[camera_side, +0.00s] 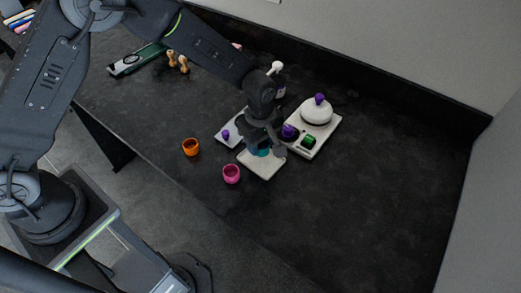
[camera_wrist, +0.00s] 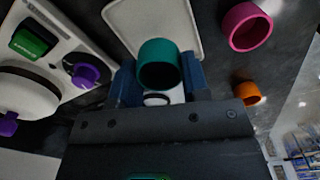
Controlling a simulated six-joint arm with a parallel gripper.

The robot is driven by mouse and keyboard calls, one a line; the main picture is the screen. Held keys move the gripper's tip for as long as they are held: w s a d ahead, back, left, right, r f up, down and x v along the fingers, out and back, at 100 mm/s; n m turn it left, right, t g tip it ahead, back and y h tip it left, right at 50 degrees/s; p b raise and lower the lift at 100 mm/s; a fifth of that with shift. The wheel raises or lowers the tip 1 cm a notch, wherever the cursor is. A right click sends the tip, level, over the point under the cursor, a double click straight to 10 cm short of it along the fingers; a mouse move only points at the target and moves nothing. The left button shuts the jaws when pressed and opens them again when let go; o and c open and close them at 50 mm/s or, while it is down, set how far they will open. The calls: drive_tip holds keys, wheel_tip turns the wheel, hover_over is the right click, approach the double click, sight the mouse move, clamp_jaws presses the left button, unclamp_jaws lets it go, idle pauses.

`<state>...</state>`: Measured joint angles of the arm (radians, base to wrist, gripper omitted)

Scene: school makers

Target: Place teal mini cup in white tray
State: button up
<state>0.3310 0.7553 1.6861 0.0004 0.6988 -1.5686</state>
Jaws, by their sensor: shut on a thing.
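The teal mini cup (camera_wrist: 160,52) is between the two blue fingertips of my gripper (camera_wrist: 158,80) in the wrist view. My gripper is shut on it. In the side view the cup (camera_side: 263,152) shows only in part below my gripper (camera_side: 262,146), which hides the rest. The white tray (camera_side: 262,171) lies flat on the dark table, under and in front of the cup. In the wrist view the tray (camera_wrist: 186,20) is behind the cup. Whether the cup touches the tray cannot be told.
A pink cup (camera_side: 231,174) and an orange cup (camera_side: 191,147) stand left of the tray. A white appliance (camera_side: 318,113) with purple knobs and a green switch is close on the right. A small pale plate (camera_side: 226,137) lies behind left. The table's right side is clear.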

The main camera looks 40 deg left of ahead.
sight(260, 152)
drive_tip(key=shift+f, duration=1.75)
drive_tip(key=shift+f, duration=0.1)
drive_tip(key=o, duration=1)
drive_tip(key=shift+f, duration=0.1)
drive_tip(key=s+a+r+m+t, duration=0.1)
drive_tip(key=a+r, duration=0.1)
drive_tip(key=r, duration=0.8)
drive_tip(key=s+a+r+m, duration=0.1)
drive_tip(key=a+r, duration=0.1)
drive_tip(key=r, duration=0.7)
drive_tip(key=s+a+r+m+t, duration=0.1)
drive_tip(key=s+a+r+m, duration=0.2)
drive_tip(key=s, duration=0.3)
drive_tip(key=s+a+r+m+t, duration=0.2)
drive_tip(key=s+a+r+m, duration=0.2)
drive_tip(key=s, duration=0.3)
drive_tip(key=s+a+r+m+t, duration=0.1)
drive_tip(key=s+a+r+m, duration=0.2)
drive_tip(key=s, duration=0.4)
drive_tip(key=shift+s+a+r+m+t, duration=0.15)
drive_tip(key=shift+a+m, duration=0.1)
drive_tip(key=shift+m, duration=0.3)
drive_tip(key=shift+s+a+r+m+t, duration=0.15)
drive_tip(key=shift+a+m, duration=0.1)
drive_tip(key=shift+m, duration=0.3)
